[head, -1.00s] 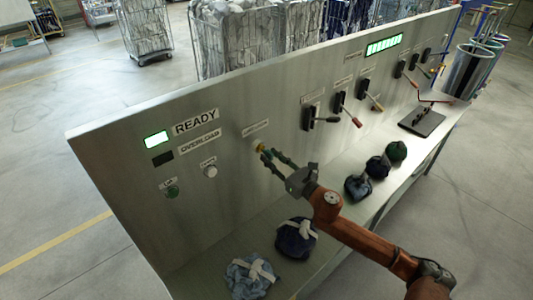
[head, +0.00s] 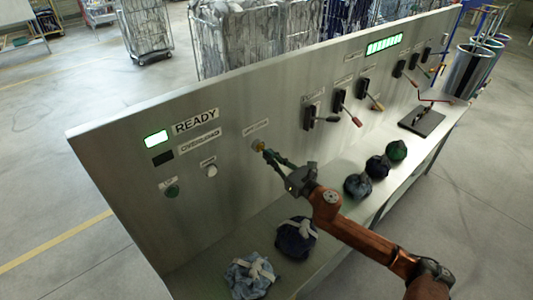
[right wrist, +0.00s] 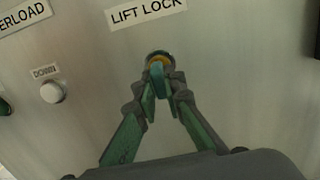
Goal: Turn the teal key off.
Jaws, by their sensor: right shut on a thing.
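The teal key (right wrist: 158,76) sits in a round lock with a yellow ring on the grey panel, under the label LIFT LOCK (right wrist: 146,11). In the right wrist view my right gripper (right wrist: 160,92) is shut on the key, with its green fingers on either side of it. In the head view the right gripper (head: 266,152) reaches the lock (head: 258,144) from the right, and its fingertips mostly hide the key. My left gripper is not in view.
A white DOWN button (head: 211,171) and a green button (head: 172,191) are left of the lock. Several levers (head: 318,118) are to the right. Tied bags (head: 250,276) lie on the ledge below. A lit READY lamp (head: 156,138) is at upper left.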

